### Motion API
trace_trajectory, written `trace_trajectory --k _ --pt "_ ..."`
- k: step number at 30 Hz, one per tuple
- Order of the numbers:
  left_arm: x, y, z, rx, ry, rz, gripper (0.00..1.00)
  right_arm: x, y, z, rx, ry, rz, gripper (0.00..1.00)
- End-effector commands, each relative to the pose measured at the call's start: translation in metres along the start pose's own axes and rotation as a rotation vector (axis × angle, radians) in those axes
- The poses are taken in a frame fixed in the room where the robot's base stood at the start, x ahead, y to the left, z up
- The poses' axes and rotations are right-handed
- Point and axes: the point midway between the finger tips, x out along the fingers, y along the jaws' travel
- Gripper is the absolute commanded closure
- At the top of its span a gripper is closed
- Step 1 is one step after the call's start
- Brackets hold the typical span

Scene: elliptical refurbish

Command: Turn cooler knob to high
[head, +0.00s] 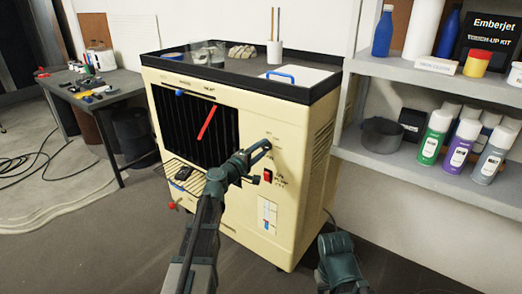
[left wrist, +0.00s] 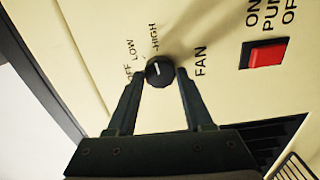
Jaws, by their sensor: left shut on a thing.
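The cooler (head: 305,205) is a cream cabinet with a black grille, standing on the floor in the middle of the head view. Its round black fan knob (left wrist: 159,71) shows in the left wrist view, with a short white mark and the labels OFF, LOW, HIGH and FAN around it. The white mark looks roughly level in the picture, nearer OFF than HIGH. My left gripper (head: 265,146) is at the upper right of the cooler's front. In the left wrist view its two fingers (left wrist: 160,74) are shut on the knob, one on each side.
A red power switch (left wrist: 267,55) sits beside the knob. A black-rimmed top (head: 240,75) on the cooler holds a white cup and a blue-handled panel. Shelves (head: 425,160) with spray cans stand close on the right. A cluttered table (head: 115,88) stands at left.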

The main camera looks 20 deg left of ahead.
Motion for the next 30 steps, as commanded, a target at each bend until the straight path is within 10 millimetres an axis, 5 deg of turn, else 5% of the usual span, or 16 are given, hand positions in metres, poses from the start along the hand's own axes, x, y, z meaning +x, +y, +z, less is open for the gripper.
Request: trace_trajectory --k 26,27,30 --pt "-0.0009 -0.0006 0.0013 0.149 -0.002 -0.002 1.00 0.0002 0.0000 0.0000 0.000 0.000 0.000 0.50" --pt "-0.0009 -0.0006 0.0013 0.149 -0.002 -0.002 0.47 0.0002 0.0000 0.0000 0.000 0.000 0.000 0.50" --pt "-0.0008 -0.0005 0.0012 0.148 -0.002 -0.001 0.29 0.0002 0.0000 0.0000 0.000 0.000 0.000 0.50"
